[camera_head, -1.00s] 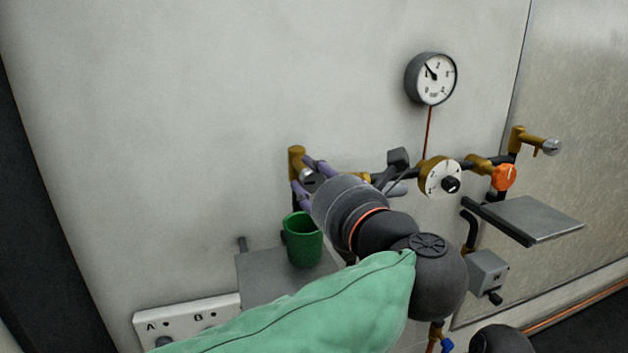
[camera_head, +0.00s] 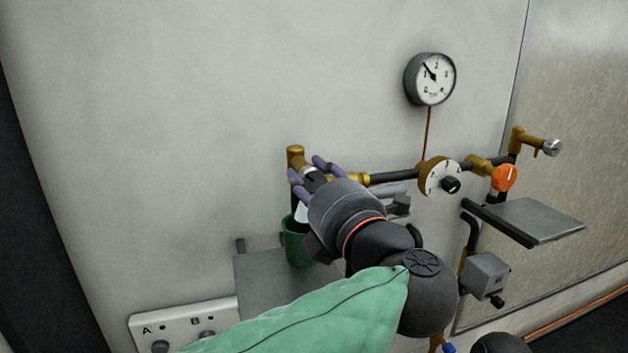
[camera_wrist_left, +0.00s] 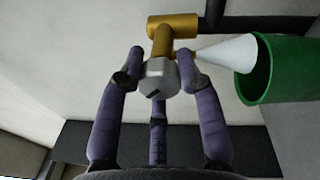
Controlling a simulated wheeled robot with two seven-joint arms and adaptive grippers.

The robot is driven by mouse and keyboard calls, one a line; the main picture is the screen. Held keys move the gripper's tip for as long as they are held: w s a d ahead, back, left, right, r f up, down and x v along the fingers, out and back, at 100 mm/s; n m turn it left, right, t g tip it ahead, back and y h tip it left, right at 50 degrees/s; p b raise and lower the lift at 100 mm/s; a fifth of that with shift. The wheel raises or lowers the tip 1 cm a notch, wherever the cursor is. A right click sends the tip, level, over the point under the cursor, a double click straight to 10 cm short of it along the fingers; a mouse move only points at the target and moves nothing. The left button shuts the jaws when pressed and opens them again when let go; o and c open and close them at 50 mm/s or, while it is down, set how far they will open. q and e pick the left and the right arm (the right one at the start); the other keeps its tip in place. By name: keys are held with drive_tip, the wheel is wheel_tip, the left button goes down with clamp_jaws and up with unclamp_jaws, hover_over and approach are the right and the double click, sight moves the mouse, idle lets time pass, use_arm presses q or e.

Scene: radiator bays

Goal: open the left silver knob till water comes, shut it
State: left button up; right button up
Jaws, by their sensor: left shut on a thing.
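The left silver knob (camera_head: 313,174) sits on a brass valve (camera_head: 296,157) on the wall. My left gripper (camera_wrist_left: 160,72) has its purple fingers closed around this knob; the knob (camera_wrist_left: 159,78) faces the camera in the left wrist view, with a dark slot on its face. A white cone of water (camera_wrist_left: 228,53) comes from the valve's small spout and reaches the mouth of the green cup (camera_wrist_left: 283,68). In the head view a bit of the white water (camera_head: 301,212) shows above the green cup (camera_head: 294,247), partly behind my gripper. My right gripper is not in view.
The cup stands on a grey shelf (camera_head: 275,285). To the right are a dial (camera_head: 437,179), an orange knob (camera_head: 505,177), another silver knob (camera_head: 551,147) and a second grey shelf (camera_head: 535,219). A gauge (camera_head: 435,78) hangs above. A white panel marked A and B (camera_head: 180,318) is below left.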

use_arm(q)
drive_tip(key=m, duration=0.2)
drive_tip(key=m+p, duration=0.1)
drive_tip(key=m, duration=0.2)
drive_tip(key=shift+f+m+t+h, duration=0.2)
drive_tip(key=shift+m+t+h, duration=0.1)
drive_tip(key=shift+t+h, duration=0.1)
idle(0.4)
drive_tip(key=o, duration=1)
drive_tip(key=shift+a, duration=0.1)
drive_tip(key=shift+o, duration=0.8)
drive_tip(key=shift+a+r, duration=0.1)
drive_tip(key=shift+a, duration=0.05)
drive_tip(key=shift+s+d, duration=0.35)
drive_tip(key=shift+s, duration=0.05)
drive_tip(key=v, duration=1.1)
drive_tip(key=shift+a, duration=0.15)
